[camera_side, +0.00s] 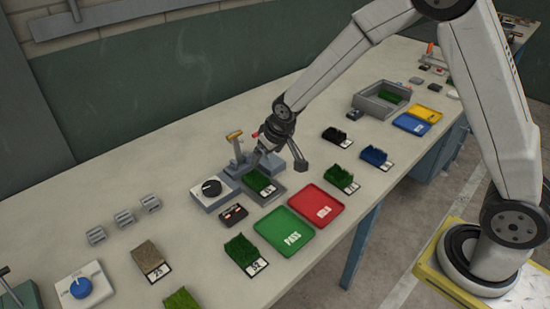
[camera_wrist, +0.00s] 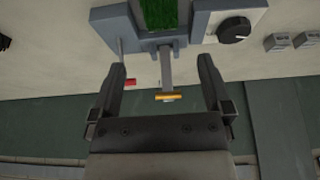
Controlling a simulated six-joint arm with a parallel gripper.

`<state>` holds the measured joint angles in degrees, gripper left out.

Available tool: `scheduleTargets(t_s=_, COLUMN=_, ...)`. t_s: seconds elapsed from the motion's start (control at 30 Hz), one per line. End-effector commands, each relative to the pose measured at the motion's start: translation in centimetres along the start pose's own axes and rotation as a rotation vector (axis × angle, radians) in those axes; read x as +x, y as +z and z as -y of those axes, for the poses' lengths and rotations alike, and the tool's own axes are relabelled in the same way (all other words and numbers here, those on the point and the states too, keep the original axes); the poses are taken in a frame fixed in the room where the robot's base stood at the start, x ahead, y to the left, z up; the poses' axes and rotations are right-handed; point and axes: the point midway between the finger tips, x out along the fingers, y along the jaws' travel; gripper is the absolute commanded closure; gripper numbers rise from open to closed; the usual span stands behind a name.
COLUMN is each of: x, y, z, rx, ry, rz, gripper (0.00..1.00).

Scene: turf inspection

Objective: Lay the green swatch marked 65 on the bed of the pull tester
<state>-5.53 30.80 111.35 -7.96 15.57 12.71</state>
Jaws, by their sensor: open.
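A green swatch (camera_side: 259,180) with a white label lies on the grey bed of the pull tester (camera_side: 279,192); its number is too small to read surely. The swatch also shows at the top of the wrist view (camera_wrist: 162,14), on the bed (camera_wrist: 135,18). My gripper (camera_side: 277,160) is above the tester, open and empty. In the wrist view its fingers (camera_wrist: 162,68) are spread wide, apart from the swatch. The tester's post with an orange-topped handle (camera_wrist: 168,97) shows between them. The gripper partly covers the tester in the side view.
A dial box (camera_side: 207,190) adjoins the tester. A green PASS tray (camera_side: 284,231) and red tray (camera_side: 315,205) lie in front. Other swatches are green (camera_side: 341,177), black (camera_side: 334,134), blue (camera_side: 373,154), green marked 52 (camera_side: 241,250) and brown (camera_side: 147,255).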

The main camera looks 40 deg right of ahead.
Motion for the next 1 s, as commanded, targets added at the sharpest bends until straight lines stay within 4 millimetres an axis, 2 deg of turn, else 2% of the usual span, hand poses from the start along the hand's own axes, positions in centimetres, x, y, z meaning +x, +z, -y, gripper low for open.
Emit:
scheduleTargets(t_s=0.63, x=-0.5, y=0.5, z=-0.2, rx=0.000, ry=0.001, rz=0.005, gripper=0.00)
scheduleTargets(t_s=0.77, x=-1.8, y=1.8, z=-0.8, rx=0.001, ry=0.003, rz=0.018, gripper=0.00)
scheduleTargets(t_s=0.87, x=-3.2, y=3.5, z=-1.4, rx=0.001, ry=0.005, rz=0.036, gripper=0.00)
scheduleTargets(t_s=1.0, x=-5.6, y=6.9, z=-2.4, rx=0.003, ry=0.007, rz=0.068, gripper=0.00)
